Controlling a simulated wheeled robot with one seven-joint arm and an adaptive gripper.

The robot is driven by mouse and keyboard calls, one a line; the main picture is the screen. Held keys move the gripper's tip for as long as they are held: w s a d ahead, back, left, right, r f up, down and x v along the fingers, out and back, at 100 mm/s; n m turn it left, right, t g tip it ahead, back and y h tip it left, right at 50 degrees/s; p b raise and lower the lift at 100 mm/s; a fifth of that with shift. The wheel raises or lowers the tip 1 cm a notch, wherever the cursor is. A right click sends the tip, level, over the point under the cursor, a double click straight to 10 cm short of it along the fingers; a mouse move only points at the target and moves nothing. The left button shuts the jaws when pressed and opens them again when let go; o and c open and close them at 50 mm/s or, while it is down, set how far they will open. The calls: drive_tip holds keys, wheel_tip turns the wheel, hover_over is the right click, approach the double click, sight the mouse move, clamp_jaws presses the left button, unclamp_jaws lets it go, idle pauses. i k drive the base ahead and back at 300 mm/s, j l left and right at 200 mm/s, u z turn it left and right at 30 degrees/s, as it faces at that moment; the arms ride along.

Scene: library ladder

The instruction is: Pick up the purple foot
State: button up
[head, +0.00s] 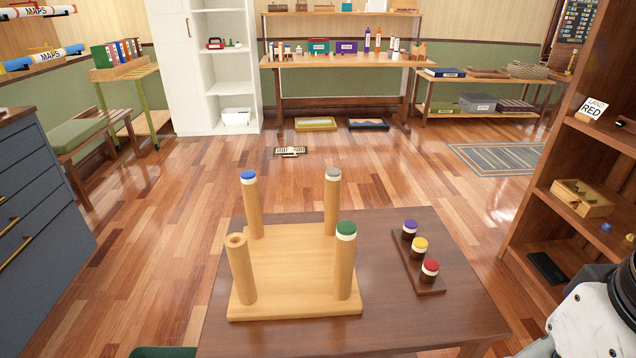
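The purple foot (410,227) is a small peg with a purple top, a white band and a dark lower part. It stands upright at the far end of a narrow dark wooden rack (432,288) on the right of the table. The yellow foot (420,246) and the red foot (430,269) stand in the same rack, nearer to me. Only a white and black part of my arm shows at the lower right, apart from the rack. My gripper is not in the picture, so its opening and contents cannot be seen.
A light wooden upturned stool (290,262) stands on the dark table (390,325), left of the rack. Three legs have blue, grey and green ends; the front left leg (240,270) shows an open top. A tall brown shelf (550,170) rises on the right.

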sight(411, 225)
drive_tip(key=i+j, duration=0.15)
drive_tip(key=j, duration=0.2)
drive_tip(key=i+j+z, duration=0.1)
drive_tip(key=j, duration=0.3)
drive_tip(key=i+j, duration=0.15)
drive_tip(key=j, duration=0.2)
drive_tip(key=z, duration=0.05)
